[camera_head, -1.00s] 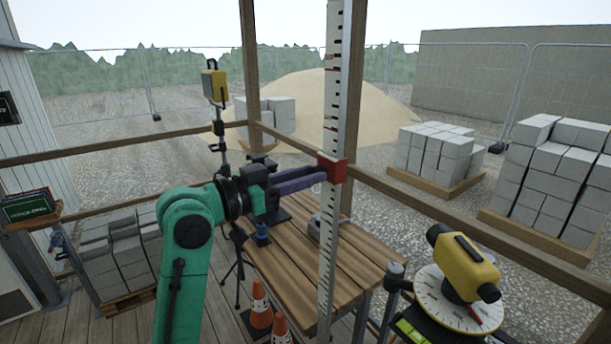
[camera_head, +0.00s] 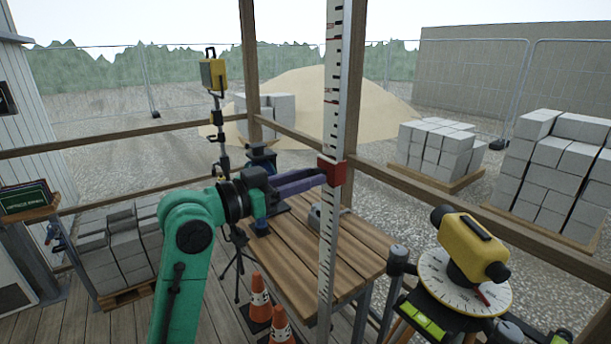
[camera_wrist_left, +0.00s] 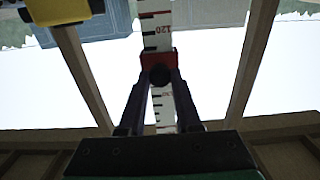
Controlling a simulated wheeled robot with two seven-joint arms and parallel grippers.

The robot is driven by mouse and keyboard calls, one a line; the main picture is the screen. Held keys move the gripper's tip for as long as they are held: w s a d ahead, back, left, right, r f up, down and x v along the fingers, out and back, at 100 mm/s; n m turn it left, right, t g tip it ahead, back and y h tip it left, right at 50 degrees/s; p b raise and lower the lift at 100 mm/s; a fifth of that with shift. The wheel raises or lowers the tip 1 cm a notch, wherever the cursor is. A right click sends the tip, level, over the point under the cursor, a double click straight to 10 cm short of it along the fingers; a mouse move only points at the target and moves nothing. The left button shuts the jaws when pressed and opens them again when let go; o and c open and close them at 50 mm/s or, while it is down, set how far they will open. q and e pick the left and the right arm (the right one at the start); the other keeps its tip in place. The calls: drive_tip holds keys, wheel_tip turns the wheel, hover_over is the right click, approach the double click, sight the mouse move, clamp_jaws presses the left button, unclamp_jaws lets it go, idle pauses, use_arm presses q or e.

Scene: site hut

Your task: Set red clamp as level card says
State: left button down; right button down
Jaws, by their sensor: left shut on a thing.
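The red clamp (camera_head: 334,172) sits around the white graduated staff (camera_head: 333,110), which stands upright at the middle of the head view. My left gripper (camera_head: 322,176) reaches in from the left and is shut on the clamp. In the left wrist view the clamp (camera_wrist_left: 159,66) is between the fingertips, with a dark round knob facing me. The staff (camera_wrist_left: 156,38) shows a 120 mark above the clamp and what looks like 130 below it. A dark card with pale lettering (camera_head: 24,198) lies on a wooden ledge at the far left; its text is too small to read. My right gripper is not in view.
A yellow level (camera_head: 468,250) on a white dial stands at the lower right. A wooden table (camera_head: 345,262) is behind the staff. Traffic cones (camera_head: 260,298) stand below. A yellow instrument (camera_head: 214,75) is on a pole behind my arm. Wooden rails cross the view.

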use_arm(q)
drive_tip(key=c, duration=0.6)
unclamp_jaws()
drive_tip(key=shift+r, duration=0.1)
drive_tip(key=b+v, duration=0.5)
drive_tip(key=v, duration=0.9)
drive_tip(key=shift+s+a, duration=0.2)
drive_tip(key=shift+a, duration=0.05)
